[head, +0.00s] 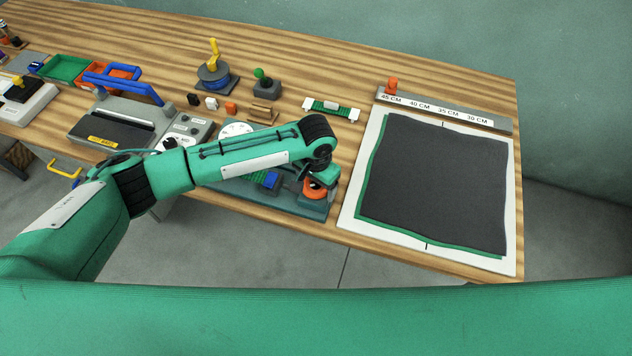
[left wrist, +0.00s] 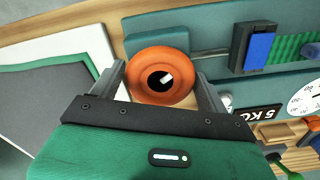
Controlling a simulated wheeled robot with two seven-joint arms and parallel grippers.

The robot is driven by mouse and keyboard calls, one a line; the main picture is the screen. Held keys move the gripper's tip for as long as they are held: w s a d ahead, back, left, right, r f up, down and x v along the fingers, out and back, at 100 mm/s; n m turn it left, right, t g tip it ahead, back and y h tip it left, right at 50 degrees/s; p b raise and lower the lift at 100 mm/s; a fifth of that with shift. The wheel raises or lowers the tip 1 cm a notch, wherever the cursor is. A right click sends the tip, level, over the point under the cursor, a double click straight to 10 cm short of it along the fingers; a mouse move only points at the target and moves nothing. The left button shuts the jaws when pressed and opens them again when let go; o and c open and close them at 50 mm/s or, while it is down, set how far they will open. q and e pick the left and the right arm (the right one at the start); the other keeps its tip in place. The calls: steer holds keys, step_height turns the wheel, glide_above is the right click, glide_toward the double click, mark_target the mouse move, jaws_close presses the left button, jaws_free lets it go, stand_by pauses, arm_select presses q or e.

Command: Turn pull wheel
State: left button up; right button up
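The orange pull wheel (head: 314,190) sits at the right end of a teal device (head: 318,208) near the table's front edge. In the left wrist view, the wheel (left wrist: 143,62) is a round orange ring with a dark centre and a pale mark in it. My left gripper (head: 316,180) is over the wheel, which it partly hides in the head view. In the left wrist view, its two grey fingers (left wrist: 161,72) stand on either side of the wheel, close to its rim. Whether they press on it I cannot tell. My right gripper is not in view.
A white board with dark netting (head: 435,180) lies right of the wheel, below a centimetre scale (head: 440,108). Behind my forearm are a green-knobbed lever (head: 262,80), a yellow-handled dial (head: 213,72) and small blocks. A blue-handled press (head: 110,125) stands left.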

mark_target(316, 184)
arm_select(q)
steer(key=c, duration=0.6)
steer(key=shift+m+p, duration=0.35)
steer(key=shift+m, duration=0.35)
steer(key=o, duration=1)
steer(key=shift+r, duration=0.1)
step_height(316, 184, up, 14)
steer(key=b, duration=0.3)
steer(key=shift+b, duration=0.35)
steer(key=shift+f, duration=0.2)
